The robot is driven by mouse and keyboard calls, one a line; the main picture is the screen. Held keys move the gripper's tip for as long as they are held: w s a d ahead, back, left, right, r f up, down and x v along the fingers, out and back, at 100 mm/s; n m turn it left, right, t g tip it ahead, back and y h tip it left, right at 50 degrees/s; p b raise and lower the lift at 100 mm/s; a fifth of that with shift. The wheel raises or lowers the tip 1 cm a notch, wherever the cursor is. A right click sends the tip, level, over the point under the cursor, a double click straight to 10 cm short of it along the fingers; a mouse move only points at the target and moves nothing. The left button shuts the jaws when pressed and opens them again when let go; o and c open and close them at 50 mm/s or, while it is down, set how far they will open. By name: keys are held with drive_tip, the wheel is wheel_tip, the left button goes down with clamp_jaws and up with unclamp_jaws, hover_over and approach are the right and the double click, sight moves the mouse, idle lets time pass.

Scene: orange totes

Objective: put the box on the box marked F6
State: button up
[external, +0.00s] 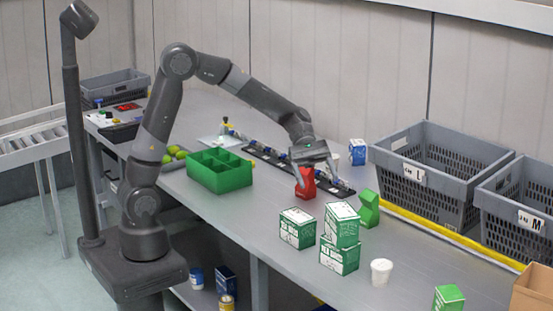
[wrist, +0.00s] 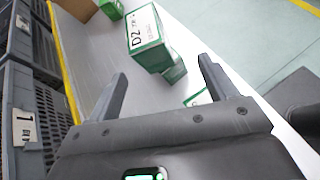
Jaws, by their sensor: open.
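A green-and-white box (external: 341,225) sits on top of another green-and-white box (external: 339,258), slightly turned against it. In the wrist view the upper box (wrist: 147,38) reads D2, and part of the lower box (wrist: 176,72) shows beneath it. A third similar box (external: 297,229) stands just left of the stack; only a corner of what seems to be it (wrist: 196,97) shows in the wrist view. I cannot read F6 on any box.
A red item (external: 305,183) stands close to my gripper. A green carton (external: 369,208) and white cup (external: 381,272) are right of the stack. A green divided bin (external: 220,170) is left. Grey totes (external: 436,178) line the right edge; another green box (external: 448,298) is in front.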

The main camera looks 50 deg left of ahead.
drive_tip(key=s+a+r+m+t+y, duration=0.1)
drive_tip(key=s+a+m+t+y, duration=0.2)
drive_tip(key=a, duration=0.8)
drive_tip(key=s+a+r+m+t+y, duration=0.1)
drive_tip(key=s+a+m+t+y, duration=0.2)
drive_tip(key=s+a, duration=0.4)
drive_tip(key=s+a+r+m+t+y, duration=0.1)
drive_tip(key=s+a+m+t+y, duration=0.3)
drive_tip(key=a, duration=1.1)
drive_tip(key=shift+s+a+r+m+y, duration=0.3)
drive_tip(key=shift+s+m+y, duration=0.3)
drive_tip(key=shift+s+m, duration=0.4)
